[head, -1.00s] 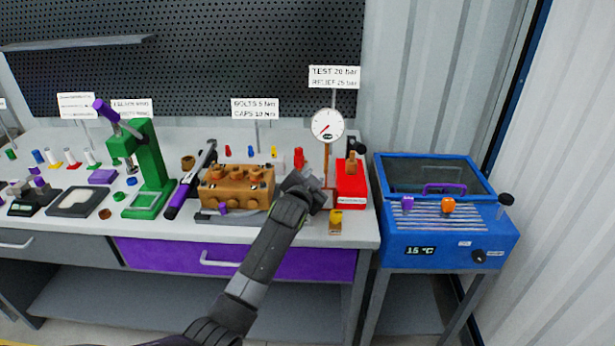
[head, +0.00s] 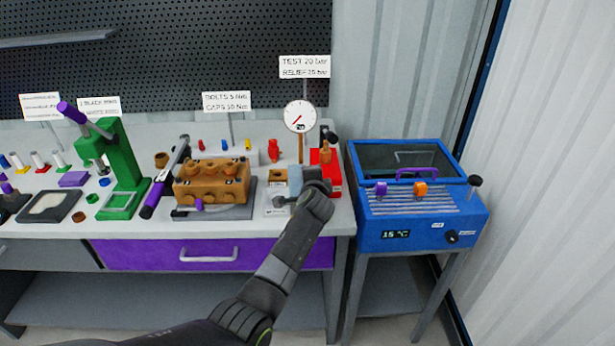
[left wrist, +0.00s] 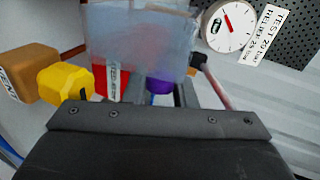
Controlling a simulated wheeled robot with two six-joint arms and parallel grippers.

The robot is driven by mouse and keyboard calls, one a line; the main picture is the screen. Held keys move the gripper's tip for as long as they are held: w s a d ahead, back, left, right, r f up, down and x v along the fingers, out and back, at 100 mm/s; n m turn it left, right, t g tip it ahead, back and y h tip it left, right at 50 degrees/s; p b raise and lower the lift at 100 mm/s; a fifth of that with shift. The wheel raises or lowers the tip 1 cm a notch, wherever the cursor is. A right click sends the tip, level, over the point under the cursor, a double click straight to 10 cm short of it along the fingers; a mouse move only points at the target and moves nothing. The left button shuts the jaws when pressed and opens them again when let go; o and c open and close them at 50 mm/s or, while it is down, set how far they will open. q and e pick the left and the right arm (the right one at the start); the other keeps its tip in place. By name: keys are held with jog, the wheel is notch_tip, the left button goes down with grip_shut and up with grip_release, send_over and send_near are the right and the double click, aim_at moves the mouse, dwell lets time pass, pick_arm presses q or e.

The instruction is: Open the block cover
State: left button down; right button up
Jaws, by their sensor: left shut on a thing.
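My left gripper (head: 303,190) is over the right part of the bench, in front of the red box (head: 333,182). A pale blue, see-through panel, likely the block cover (head: 294,178), stands raised beside it, right of a small brown block (head: 277,178) on a pale plate. In the left wrist view the panel (left wrist: 140,40) fills the space beyond the fingers (left wrist: 160,95). A purple piece (left wrist: 160,86), seemingly the panel's handle, sits between the fingers, which are shut on it. The fingertips are partly hidden in the head view. My right gripper is not in view.
The gauge (head: 300,117) on its post stands close behind the gripper. The brown pump block (head: 210,180) is on the left. A yellow knob (left wrist: 66,82) on an orange block is near the gripper. The blue bath (head: 420,215) stands right of the bench.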

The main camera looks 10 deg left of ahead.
pick_arm(q)
jog(key=shift+w+d+f+m+y+b, duration=0.1)
jog(key=shift+d+f+m+y+b, duration=0.2)
jog(key=shift+d+f+m+y, duration=0.15)
dwell(0.4)
jog(key=c, duration=1.2)
grip_release()
jog(key=shift+a, duration=0.1)
